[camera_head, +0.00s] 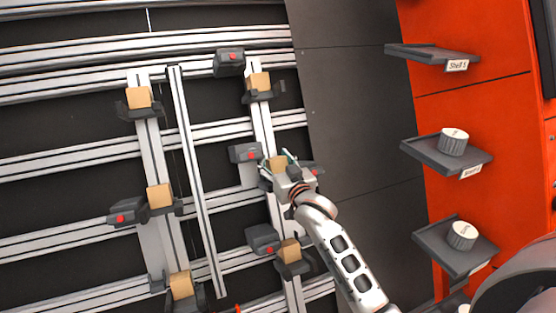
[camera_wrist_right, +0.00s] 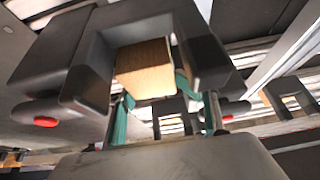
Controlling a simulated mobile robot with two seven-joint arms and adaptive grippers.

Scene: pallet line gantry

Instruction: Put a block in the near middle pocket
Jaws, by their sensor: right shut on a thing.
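A light wooden block (camera_head: 278,163) is at the middle pocket of the column nearest my right arm. My right gripper (camera_head: 279,168) is shut on this block, its teal finger pads on either side. In the right wrist view the block (camera_wrist_right: 145,68) shows between the walls of a dark U-shaped holder (camera_wrist_right: 92,70), with the teal fingertips (camera_wrist_right: 152,108) close below. I cannot tell whether the block rests fully on the holder's floor. My left gripper is not in view.
Wooden blocks sit in the other holders, including the near column's upper (camera_head: 259,81) and lower (camera_head: 290,251) ones. Dark units with red buttons (camera_head: 245,153) stand beside the holders. Shelves (camera_head: 455,163) with white round parts (camera_head: 453,141) hang on the red wall.

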